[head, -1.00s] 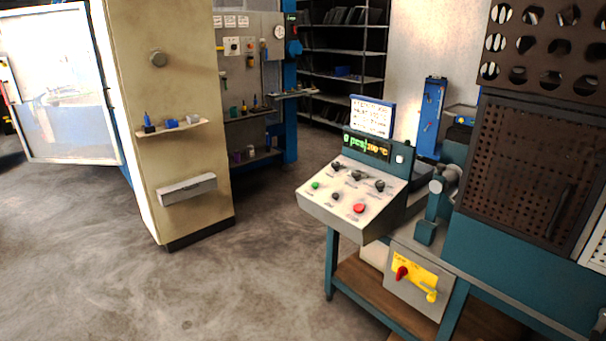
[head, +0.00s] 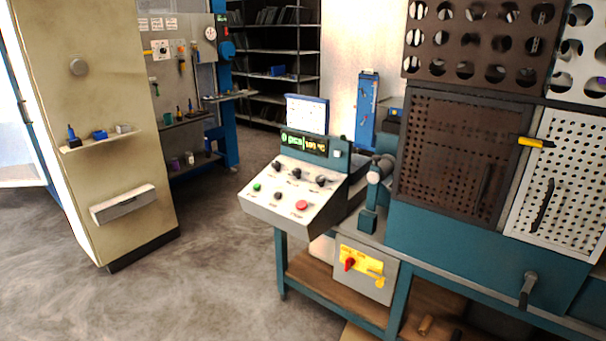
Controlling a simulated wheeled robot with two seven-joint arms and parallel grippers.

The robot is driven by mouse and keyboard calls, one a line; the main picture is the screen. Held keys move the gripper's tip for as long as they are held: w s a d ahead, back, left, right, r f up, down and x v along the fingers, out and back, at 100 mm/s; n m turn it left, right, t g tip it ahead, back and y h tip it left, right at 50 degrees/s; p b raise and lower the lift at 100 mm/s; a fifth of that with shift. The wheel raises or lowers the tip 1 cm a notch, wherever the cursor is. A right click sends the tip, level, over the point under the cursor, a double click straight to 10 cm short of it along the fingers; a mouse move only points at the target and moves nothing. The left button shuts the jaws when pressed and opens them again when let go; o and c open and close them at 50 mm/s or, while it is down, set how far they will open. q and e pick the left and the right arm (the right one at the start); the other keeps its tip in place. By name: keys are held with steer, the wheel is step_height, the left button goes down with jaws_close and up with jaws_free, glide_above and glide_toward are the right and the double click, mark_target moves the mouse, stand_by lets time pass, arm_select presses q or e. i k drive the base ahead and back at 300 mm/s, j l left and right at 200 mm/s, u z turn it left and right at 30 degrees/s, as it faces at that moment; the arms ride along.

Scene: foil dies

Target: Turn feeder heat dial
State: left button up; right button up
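The control panel (head: 262,208) is a sloped light-grey console on the teal bench. It carries several dark knobs, among them an upper-left one (head: 276,166), a middle one (head: 298,172) and an upper-right one (head: 320,180). Which of them is the heat dial I cannot tell, as the labels are too small to read. A green button (head: 257,187) and a red button (head: 302,205) are on the same face. A display (head: 304,143) with green and orange digits stands behind the panel. Neither of my grippers is in view.
A beige pillar (head: 95,170) with a small shelf stands on the left. Dark and white perforated panels (head: 465,150) rise on the right. A grey box with a red and yellow switch (head: 362,265) hangs below the bench. The floor (head: 210,285) in front of the console is clear.

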mark_target(320, 180)
steer(key=i+j+z, duration=0.35)
steer(key=j+z, duration=0.15)
steer(key=i+j+z, duration=0.25)
steer(key=j+z, duration=0.25)
steer(key=j, duration=0.15)
steer(key=i+j+z, duration=0.1)
steer(key=j+z, duration=0.15)
steer(key=j, duration=0.1)
